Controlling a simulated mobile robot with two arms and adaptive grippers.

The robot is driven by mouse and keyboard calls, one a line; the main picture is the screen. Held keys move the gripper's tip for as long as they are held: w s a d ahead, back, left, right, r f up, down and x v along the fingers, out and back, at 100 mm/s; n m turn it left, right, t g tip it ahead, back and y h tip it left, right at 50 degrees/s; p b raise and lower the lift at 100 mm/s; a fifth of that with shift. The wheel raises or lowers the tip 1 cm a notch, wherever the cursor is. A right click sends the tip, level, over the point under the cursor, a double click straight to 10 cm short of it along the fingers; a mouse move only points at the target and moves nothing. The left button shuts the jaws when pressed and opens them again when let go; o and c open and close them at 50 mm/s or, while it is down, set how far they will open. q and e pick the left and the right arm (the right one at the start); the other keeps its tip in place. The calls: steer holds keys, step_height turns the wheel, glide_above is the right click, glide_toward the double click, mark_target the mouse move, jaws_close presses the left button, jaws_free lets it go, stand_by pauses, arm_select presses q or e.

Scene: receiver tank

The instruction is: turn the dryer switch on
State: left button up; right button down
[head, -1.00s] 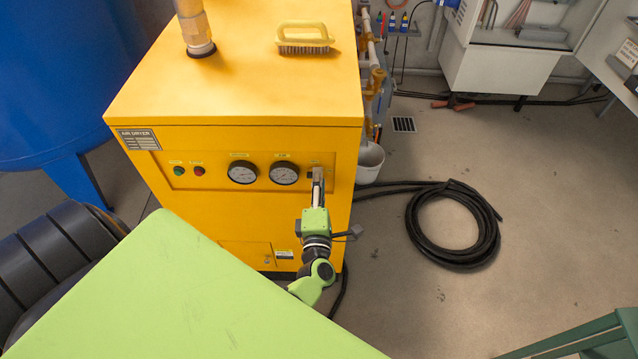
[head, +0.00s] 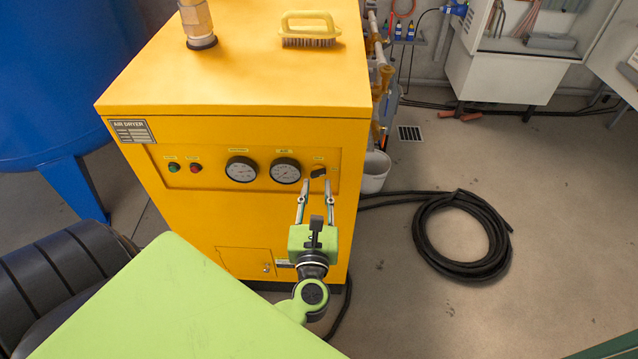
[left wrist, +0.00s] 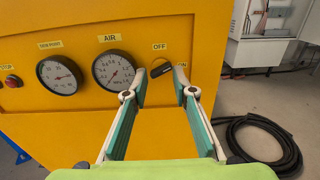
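The yellow air dryer (head: 225,225) stands in front of me. Its black rotary switch (head: 318,172) sits at the right end of the front panel, right of the gauges. In the left wrist view the switch (left wrist: 162,70) lies between an OFF label above it and an ON label to its right. Its knob is slanted; which end is the pointer I cannot tell. My left gripper (head: 316,184) is open, with one fingertip on each side of the switch and just below it in the head view. Contact with the knob is not clear. My right gripper is not in view.
A brush (head: 308,30) lies on top of the dryer. A coiled black hose (head: 462,265) lies on the floor at right. A blue tank (head: 60,75) stands left.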

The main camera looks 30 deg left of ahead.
arm_select(q)
steer(key=s+d+m+b, duration=0.1)
steer(key=s+d+b, duration=0.1)
steer(key=s+d, duration=0.5)
steer(key=d+f+m+h, duration=0.3)
steer(key=f+m, duration=0.5)
steer(key=s+d+f+m+g+h, duration=0.1)
steer(key=d+f+m+h, duration=0.2)
steer(key=f+m, duration=0.5)
steer(key=s+d+f+m+h, duration=0.1)
steer(key=d+f+m+h, duration=0.2)
steer(key=f+m, duration=0.5)
step_height(320, 180, down, 2)
steer(key=shift+d+f+h, duration=0.2)
steer(key=shift+f+h, duration=0.05)
steer(key=shift+h, duration=0.55)
steer(key=shift+w, duration=0.1)
